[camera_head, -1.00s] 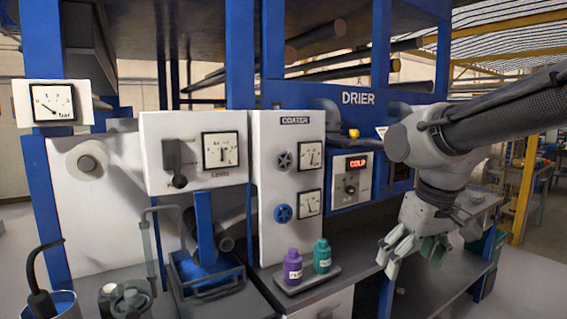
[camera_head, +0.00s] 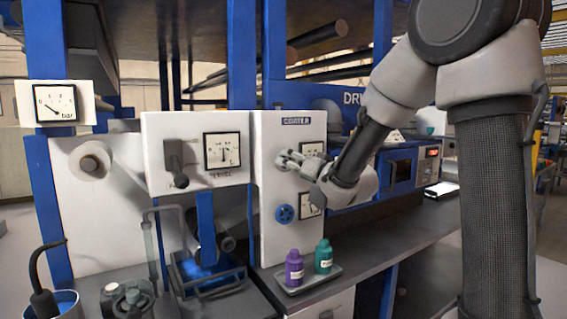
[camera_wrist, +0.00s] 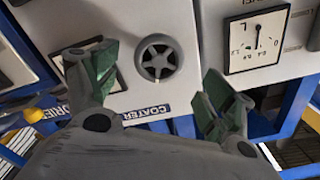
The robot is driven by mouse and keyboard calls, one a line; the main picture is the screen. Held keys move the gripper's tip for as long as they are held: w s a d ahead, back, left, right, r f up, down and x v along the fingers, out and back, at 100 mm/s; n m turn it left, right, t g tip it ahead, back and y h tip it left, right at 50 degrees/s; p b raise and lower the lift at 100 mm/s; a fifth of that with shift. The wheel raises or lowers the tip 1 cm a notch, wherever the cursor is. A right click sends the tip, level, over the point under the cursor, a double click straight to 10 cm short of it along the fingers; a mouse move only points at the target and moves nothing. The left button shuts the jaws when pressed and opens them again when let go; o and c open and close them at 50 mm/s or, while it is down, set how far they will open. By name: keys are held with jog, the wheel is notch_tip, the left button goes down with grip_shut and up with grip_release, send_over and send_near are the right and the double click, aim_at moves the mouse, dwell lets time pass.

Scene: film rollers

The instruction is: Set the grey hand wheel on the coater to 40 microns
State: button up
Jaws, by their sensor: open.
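The grey hand wheel (camera_wrist: 159,58) on the white coater panel (camera_head: 268,240) shows whole in the wrist view, which is upside down. My gripper (camera_head: 297,162) is open in front of it, with one finger on each side of the wheel in the wrist view (camera_wrist: 158,76). I cannot tell if the fingers touch it. In the head view the gripper covers most of the wheel. The upper coater gauge (camera_head: 312,148) is partly covered by my gripper and its reading cannot be told.
A blue hand wheel (camera_head: 284,214) and a lower gauge (camera_head: 306,211), partly behind my arm, sit below. A level gauge (camera_head: 222,151) and dark lever (camera_head: 174,160) are to the left. Purple (camera_head: 294,268) and teal (camera_head: 323,257) bottles stand on a tray below.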

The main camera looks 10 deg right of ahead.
jog(key=x, duration=0.7)
jog(key=shift+w+f, duration=0.1)
jog(key=shift+f, duration=0.05)
jog(key=c, duration=1)
